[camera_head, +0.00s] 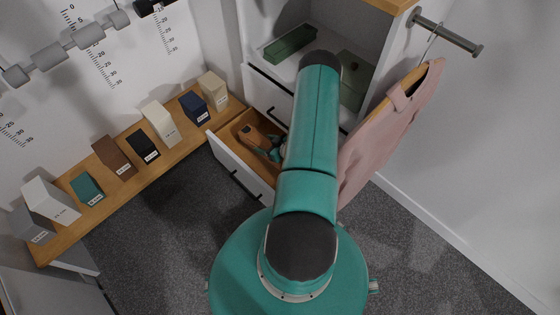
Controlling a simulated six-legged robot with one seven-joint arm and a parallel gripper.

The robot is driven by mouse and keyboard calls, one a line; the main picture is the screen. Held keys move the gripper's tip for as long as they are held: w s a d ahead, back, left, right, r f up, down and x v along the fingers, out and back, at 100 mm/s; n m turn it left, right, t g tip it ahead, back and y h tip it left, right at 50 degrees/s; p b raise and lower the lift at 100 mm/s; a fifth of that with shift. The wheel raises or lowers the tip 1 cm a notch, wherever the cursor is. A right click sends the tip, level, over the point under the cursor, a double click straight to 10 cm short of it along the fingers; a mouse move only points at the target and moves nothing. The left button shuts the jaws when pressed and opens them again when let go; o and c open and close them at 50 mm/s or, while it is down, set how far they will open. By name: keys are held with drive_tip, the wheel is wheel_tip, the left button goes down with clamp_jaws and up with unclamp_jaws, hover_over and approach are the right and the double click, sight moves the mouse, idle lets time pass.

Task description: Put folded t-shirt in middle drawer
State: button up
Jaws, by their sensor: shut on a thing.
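An open drawer (222,152) with a white front and wooden inside stands out from the white cabinet, below a closed drawer front (262,88). My teal arm hides most of the gripper and the drawer's right side. I cannot tell whether the item touches the drawer bottom.
A green box (290,44) lies on the cabinet's upper shelf. A pink garment (392,125) hangs from a rail (447,37) close to the right of my arm. A wooden wall shelf (150,172) with several small labelled boxes runs along the left. Grey carpet (150,235) is free below.

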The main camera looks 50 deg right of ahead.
drive_tip(key=shift+s+m, duration=0.2)
drive_tip(key=shift+m, duration=0.1)
drive_tip(key=shift+w+f+h, duration=0.1)
drive_tip(key=shift+f+h, duration=0.1)
drive_tip(key=shift+h, duration=0.2)
drive_tip(key=shift+a+f, duration=0.1)
drive_tip(key=shift+f, duration=0.25)
wheel_tip(320, 180, down, 4)
drive_tip(key=shift+f, duration=2.55)
drive_tip(key=shift+f, duration=0.25)
drive_tip(key=shift+f, duration=0.35)
